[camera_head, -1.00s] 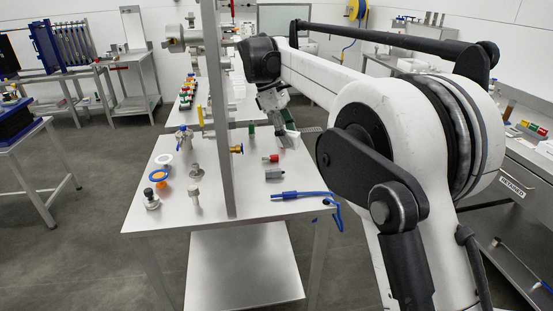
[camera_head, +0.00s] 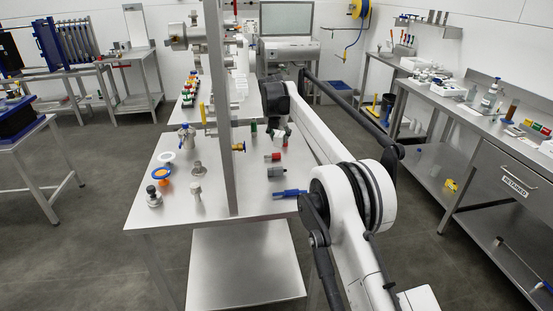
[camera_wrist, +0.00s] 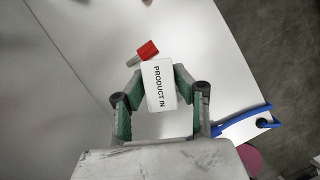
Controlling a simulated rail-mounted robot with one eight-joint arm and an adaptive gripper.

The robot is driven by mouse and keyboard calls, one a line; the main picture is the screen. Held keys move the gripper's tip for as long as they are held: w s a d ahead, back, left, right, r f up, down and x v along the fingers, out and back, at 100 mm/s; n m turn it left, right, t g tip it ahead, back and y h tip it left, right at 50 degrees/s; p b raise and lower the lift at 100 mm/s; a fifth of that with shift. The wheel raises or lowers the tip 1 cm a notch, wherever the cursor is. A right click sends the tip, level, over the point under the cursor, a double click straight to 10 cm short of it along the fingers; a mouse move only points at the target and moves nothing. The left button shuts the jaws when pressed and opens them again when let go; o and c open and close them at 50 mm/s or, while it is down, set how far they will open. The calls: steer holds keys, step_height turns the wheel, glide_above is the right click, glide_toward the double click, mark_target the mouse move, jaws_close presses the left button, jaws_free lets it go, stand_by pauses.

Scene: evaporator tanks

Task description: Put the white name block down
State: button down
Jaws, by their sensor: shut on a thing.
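The white name block (camera_wrist: 159,88) reads "PRODUCT IN" in black. In the wrist view it is between the green-padded fingers of my gripper (camera_wrist: 161,82), which is shut on it. The block is over the steel table top (camera_wrist: 90,60); I cannot tell whether it touches the table. In the head view my gripper (camera_head: 277,130) is small and low over the right part of the table, partly hidden by my own arm, and the block is hard to make out there.
A red-capped fitting (camera_wrist: 147,50) lies close to the block. A grey fitting (camera_head: 277,171) and a blue-handled tool (camera_head: 289,193) lie nearer the front. A steel upright (camera_head: 219,120) stands left of my gripper. The table's right edge is close.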

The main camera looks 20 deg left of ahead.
mark_target(278, 145)
steer(key=shift+w+a+f, duration=0.1)
steer(key=shift+w+f, duration=0.1)
steer(key=shift+f, duration=0.05)
step_height(278, 145, down, 10)
steer(key=shift+r, duration=0.1)
stand_by(0.4)
steer(key=c, duration=1.4)
jaws_free()
steer(key=shift+o, duration=0.2)
steer(key=v, duration=1.2)
steer(key=shift+r, duration=0.1)
